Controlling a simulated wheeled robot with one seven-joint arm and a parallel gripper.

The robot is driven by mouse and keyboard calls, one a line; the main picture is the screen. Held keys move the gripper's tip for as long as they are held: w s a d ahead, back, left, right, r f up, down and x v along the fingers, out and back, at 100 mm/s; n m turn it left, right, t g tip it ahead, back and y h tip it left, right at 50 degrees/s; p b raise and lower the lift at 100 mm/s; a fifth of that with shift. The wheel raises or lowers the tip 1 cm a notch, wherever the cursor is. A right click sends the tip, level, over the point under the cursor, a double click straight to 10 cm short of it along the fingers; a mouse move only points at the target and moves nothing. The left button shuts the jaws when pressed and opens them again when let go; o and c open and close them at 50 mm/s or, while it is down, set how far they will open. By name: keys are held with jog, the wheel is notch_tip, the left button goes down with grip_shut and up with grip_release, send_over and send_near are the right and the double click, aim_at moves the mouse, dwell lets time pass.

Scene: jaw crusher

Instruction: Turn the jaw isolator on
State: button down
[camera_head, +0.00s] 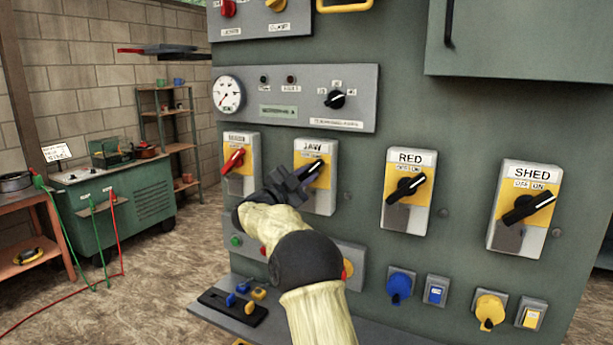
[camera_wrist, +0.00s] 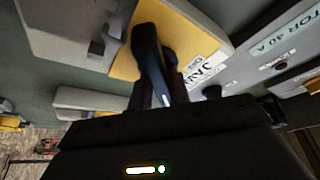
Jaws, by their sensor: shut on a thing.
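The jaw isolator (camera_head: 323,199) is a grey and yellow box labelled JAW on the green panel, second from the left in its row. Its dark handle (camera_head: 313,171) is tilted, upper end to the right. My gripper (camera_head: 300,182) is at the handle from the left and is shut on it, hiding part of the handle and box. In the wrist view the black handle (camera_wrist: 147,50) runs down between the fingers (camera_wrist: 160,95) in front of the yellow plate (camera_wrist: 190,35). The exact contact is dark and hard to see.
The isolator with a red handle (camera_head: 233,160) stands close to the left. The RED isolator (camera_head: 409,190) and SHED isolator (camera_head: 525,208) are to the right. A gauge panel (camera_head: 300,97) is above.

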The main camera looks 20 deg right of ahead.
jog(key=c, duration=1.3)
grip_release()
jog(key=b+v, duration=0.2)
jog(key=v, duration=1.5)
jog(key=shift+s+a+b, duration=0.1)
jog(key=shift+a+b, duration=0.05)
jog(key=shift+b, duration=0.25)
